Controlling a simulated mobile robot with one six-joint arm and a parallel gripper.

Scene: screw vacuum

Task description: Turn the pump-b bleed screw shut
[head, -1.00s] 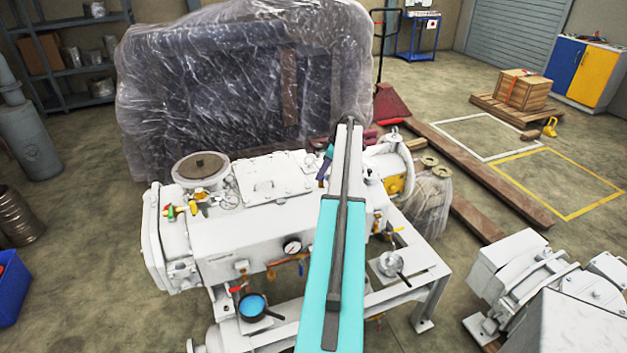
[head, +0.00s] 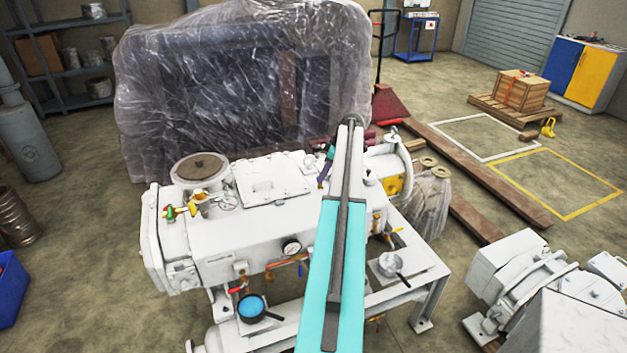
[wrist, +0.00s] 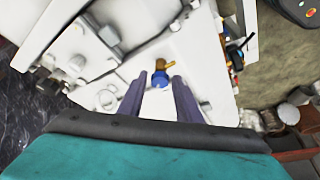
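My gripper (wrist: 158,90) shows in the wrist view as two dark purple fingers, spread apart with a gap between them. A small blue fitting with a brass side lever (wrist: 161,73) shows between and just beyond the fingertips, on a white machine surface. I cannot tell if the fingers touch it, nor if it is the pump-b bleed screw. In the head view my teal arm reaches over the white pump (head: 225,238) and hides the spot under its end; the gripper's grip is not clear there.
A plastic-wrapped load (head: 240,90) stands behind. Other white machinery (head: 545,285) is at right, with open floor beyond.

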